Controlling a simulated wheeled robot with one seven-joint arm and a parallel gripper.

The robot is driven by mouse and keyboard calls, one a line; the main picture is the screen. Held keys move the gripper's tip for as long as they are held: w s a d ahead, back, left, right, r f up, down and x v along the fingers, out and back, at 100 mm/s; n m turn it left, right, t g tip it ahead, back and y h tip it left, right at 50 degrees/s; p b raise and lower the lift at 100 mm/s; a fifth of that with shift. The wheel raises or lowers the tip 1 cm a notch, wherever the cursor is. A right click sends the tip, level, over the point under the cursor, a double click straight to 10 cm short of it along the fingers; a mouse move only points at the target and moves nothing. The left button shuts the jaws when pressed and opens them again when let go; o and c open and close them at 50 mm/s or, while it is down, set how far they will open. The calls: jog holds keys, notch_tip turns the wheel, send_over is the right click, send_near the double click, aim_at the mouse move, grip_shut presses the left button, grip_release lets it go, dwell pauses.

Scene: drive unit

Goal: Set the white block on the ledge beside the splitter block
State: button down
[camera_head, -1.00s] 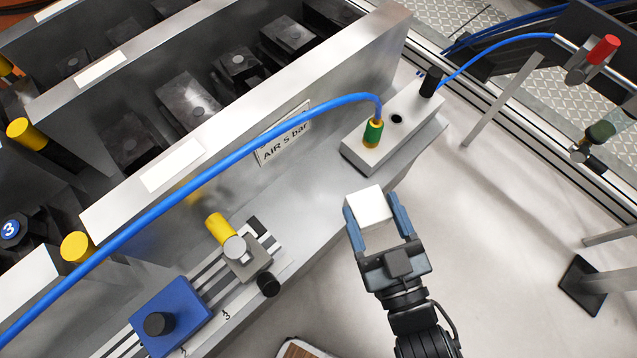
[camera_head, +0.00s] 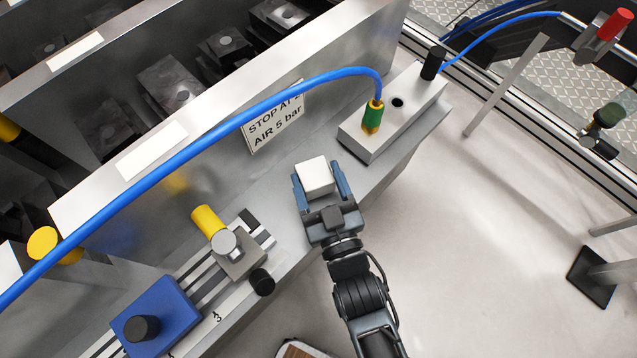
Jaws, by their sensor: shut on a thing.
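My gripper (camera_head: 321,185) is shut on the white block (camera_head: 314,175), with a blue-grey finger on each side of it. The block appears over the bare grey ledge (camera_head: 277,190), left of and nearer than the splitter block. I cannot tell whether the block touches the ledge. The splitter block (camera_head: 372,145) is a silver block at the ledge's right end, with a green and brass fitting (camera_head: 373,117), an open dark hole and a black plug (camera_head: 433,63) on top. The block and the splitter are apart.
A blue hose (camera_head: 235,118) arches from the green fitting to the lower left, over the ledge's back wall. A sign (camera_head: 273,127) is on that wall. A blue slide unit (camera_head: 155,322) and a yellow-knobbed clamp (camera_head: 230,246) occupy the ledge's left part.

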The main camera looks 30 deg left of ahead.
jog(key=shift+f, duration=0.65)
jog(key=shift+f, duration=0.1)
jog(key=shift+c, duration=0.6)
grip_release()
jog(key=shift+f, duration=0.1)
jog(key=shift+r, duration=0.2)
jog(key=p+v, duration=0.2)
jog(key=v, duration=1)
